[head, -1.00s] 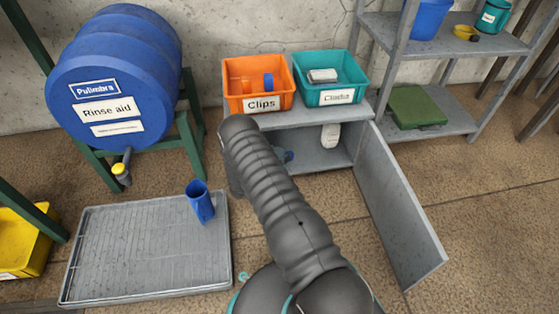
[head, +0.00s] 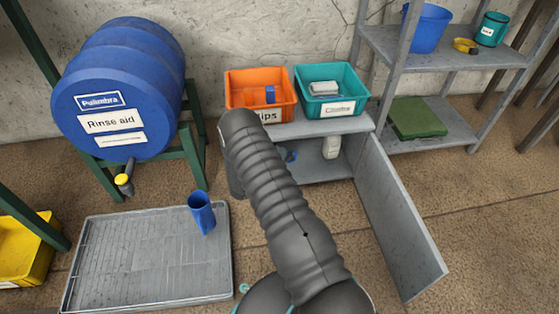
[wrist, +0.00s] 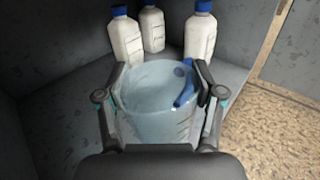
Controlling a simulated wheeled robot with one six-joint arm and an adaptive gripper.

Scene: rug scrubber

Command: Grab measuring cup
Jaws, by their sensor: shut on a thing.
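The measuring cup (wrist: 155,108) is a clear, pale-blue tub with a blue handle (wrist: 185,85) on its right side. It stands upright inside the grey cabinet in the wrist view. My gripper (wrist: 162,82) is shut on it, with one finger against each side of the cup near the rim. In the head view, a bit of blue (head: 290,156) shows inside the cabinet beside my arm. My arm hides my gripper and most of the cup there.
White bottles with blue caps (wrist: 126,38) stand just behind the cup. The cabinet door (head: 400,215) hangs open at right. Orange (head: 285,101) and teal bins (head: 345,108) sit on top.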

